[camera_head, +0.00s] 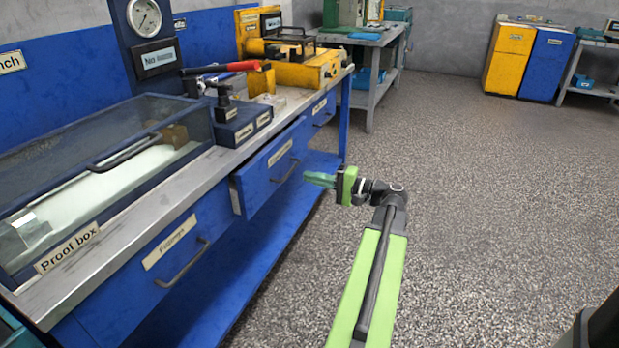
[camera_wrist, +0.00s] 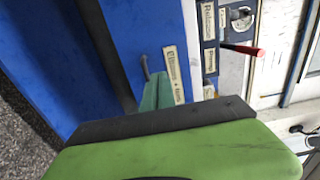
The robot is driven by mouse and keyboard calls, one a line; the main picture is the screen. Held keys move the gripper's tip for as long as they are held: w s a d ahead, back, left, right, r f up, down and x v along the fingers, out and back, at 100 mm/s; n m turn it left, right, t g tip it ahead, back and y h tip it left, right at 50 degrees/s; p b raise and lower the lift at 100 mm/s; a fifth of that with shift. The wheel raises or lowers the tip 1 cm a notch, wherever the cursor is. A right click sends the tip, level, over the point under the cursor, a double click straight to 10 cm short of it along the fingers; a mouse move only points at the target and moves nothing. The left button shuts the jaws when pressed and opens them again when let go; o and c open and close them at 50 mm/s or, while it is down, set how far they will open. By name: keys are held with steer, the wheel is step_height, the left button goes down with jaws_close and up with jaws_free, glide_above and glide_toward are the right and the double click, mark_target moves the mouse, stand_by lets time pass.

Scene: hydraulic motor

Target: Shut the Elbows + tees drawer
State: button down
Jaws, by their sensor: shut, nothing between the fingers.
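The Elbows + tees drawer (camera_head: 268,172) is a blue drawer in the bench front, pulled part way out, with a pale label and a dark bar handle (camera_head: 286,170). My gripper (camera_head: 308,179) is shut and empty, just to the right of the drawer front in the head view, pointing at it. In the wrist view the drawer front (camera_wrist: 155,30) fills the upper middle, with its label (camera_wrist: 173,75) and handle (camera_wrist: 146,68) beside my green fingers (camera_wrist: 155,92). I cannot tell whether the fingertips touch the drawer front.
The Fittings drawer (camera_head: 175,255) to the left looks closed. A Proof box (camera_head: 95,170) with a clear lid and a red-handled pump (camera_head: 225,70) stand on the bench top. A blue lower shelf (camera_head: 250,240) runs below. The speckled floor (camera_head: 460,180) to the right is clear.

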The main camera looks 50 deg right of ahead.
mark_target(273, 168)
steer(key=x, duration=1)
steer(key=shift+w, duration=0.15)
